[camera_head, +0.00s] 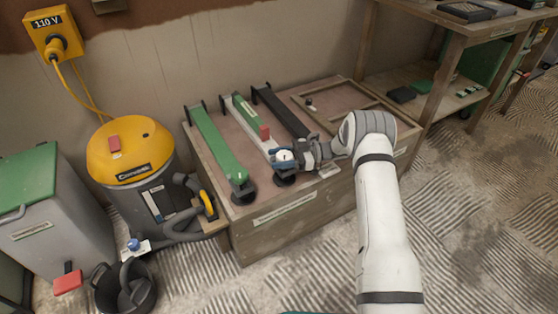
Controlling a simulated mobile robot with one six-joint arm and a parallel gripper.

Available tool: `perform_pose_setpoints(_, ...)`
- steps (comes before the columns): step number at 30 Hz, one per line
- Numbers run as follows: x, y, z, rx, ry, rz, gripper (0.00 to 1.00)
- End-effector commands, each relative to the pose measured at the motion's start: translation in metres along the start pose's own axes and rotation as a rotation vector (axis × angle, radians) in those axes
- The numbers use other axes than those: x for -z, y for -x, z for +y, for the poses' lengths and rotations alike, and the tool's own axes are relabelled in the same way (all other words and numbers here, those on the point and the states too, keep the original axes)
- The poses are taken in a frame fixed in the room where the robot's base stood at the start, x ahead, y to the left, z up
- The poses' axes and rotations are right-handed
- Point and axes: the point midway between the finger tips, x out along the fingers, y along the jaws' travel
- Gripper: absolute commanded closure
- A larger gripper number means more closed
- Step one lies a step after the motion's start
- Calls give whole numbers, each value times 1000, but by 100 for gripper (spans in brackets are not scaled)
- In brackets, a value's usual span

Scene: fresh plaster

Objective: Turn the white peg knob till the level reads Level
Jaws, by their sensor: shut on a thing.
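My gripper (291,158) reaches in from the right, at the near end of the middle beam, and is shut on the white peg knob (284,155). Only the knob's pale top shows between the dark fingers. A level reading cannot be made out at this size. A black round foot shows below the knob.
The beams stand on a low wooden bench (290,207), with a green beam (217,142) to the left and a black beam (280,111) to the right. A wooden frame (325,103) lies farther right. A yellow vacuum (130,150) stands left; a wooden shelf (440,85) stands right.

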Motion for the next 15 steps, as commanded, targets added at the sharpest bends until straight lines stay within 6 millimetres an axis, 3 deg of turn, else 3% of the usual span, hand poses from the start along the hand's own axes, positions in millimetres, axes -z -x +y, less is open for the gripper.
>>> perform_pose_setpoints(15,1,2,-2,147,1,2,74)
